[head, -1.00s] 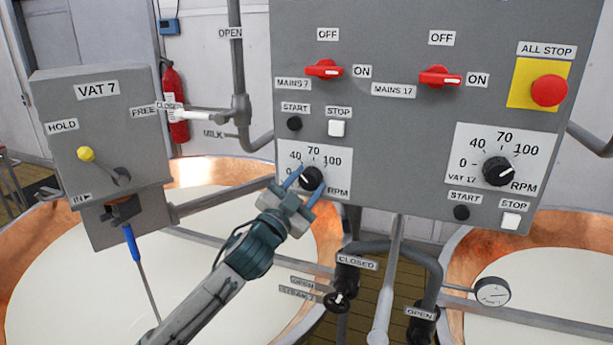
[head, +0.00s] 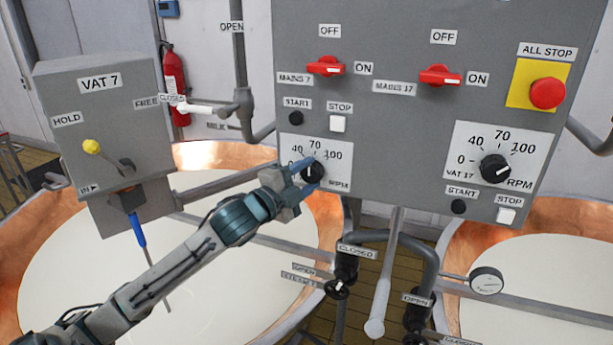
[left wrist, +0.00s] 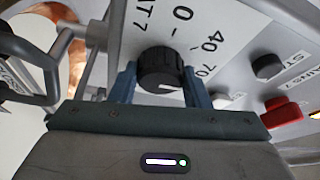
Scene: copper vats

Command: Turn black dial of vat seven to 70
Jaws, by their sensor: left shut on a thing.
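The black dial of vat 7 (head: 313,171) is on a white scale plate marked 0, 40, 70, 100 and RPM, low on the left of the grey panel. My left gripper (head: 307,176) reaches it from the lower left and is shut on the dial, one blue finger above and one below. In the left wrist view the ribbed dial (left wrist: 160,68) sits between the two fingers (left wrist: 160,82). Its white line points to the right, roughly toward the 70 side; the exact reading is hard to tell. My right gripper is out of view.
A second dial (head: 495,168), for vat 17, is to the right. Red mains switches (head: 325,66) (head: 440,76) and the red ALL STOP button (head: 547,93) are above. The VAT 7 box (head: 105,130) stands left, over the copper vat (head: 215,155). Pipes and valves hang below.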

